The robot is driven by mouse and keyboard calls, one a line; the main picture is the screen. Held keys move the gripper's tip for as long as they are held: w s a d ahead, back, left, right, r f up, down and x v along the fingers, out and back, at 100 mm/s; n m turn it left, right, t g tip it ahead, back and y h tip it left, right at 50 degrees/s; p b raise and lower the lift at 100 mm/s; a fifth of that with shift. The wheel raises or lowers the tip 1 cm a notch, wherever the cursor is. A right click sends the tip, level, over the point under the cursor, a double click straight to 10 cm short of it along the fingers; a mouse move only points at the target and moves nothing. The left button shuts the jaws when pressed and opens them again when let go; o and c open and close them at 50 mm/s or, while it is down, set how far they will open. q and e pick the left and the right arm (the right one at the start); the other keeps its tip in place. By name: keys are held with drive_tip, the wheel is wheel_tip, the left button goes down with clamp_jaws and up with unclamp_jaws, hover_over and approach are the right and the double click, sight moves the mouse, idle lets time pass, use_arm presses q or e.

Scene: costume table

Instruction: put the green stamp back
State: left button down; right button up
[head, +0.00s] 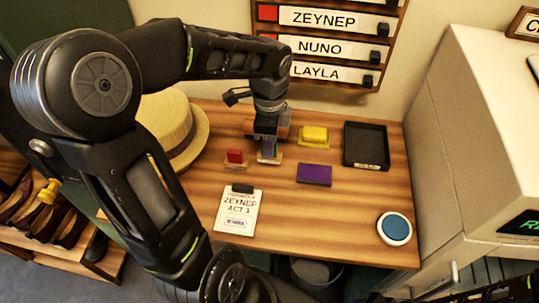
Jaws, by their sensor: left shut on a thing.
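My left gripper (268,150) points down over the middle of the wooden table, shut on what appears to be the green stamp. The fingers hide most of it, and only a little green shows between them. A small pale stand (270,160) lies right under the fingertips; I cannot tell whether the stamp touches it. A red stamp (235,156) sits on its stand to the left, and a yellow stamp (314,134) sits on its stand to the right. My right gripper is not in view.
A purple pad (314,175), a black tray (366,145) and a blue round tin (394,228) are on the right. A ZEYNEP card (238,212) lies in front. A straw hat (182,125) is at left, and a name board (320,47) hangs behind.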

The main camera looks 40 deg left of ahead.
use_arm(q)
drive_tip(key=shift+f, duration=0.4)
drive_tip(key=shift+f, duration=1.85)
drive_tip(key=shift+f, duration=0.25)
drive_tip(key=c, duration=1.4)
unclamp_jaws()
drive_tip(key=shift+r, duration=0.1)
drive_tip(key=shift+o, duration=0.2)
drive_tip(key=shift+r, duration=0.1)
wheel_tip(320, 180, up, 12)
drive_tip(key=shift+r, duration=0.1)
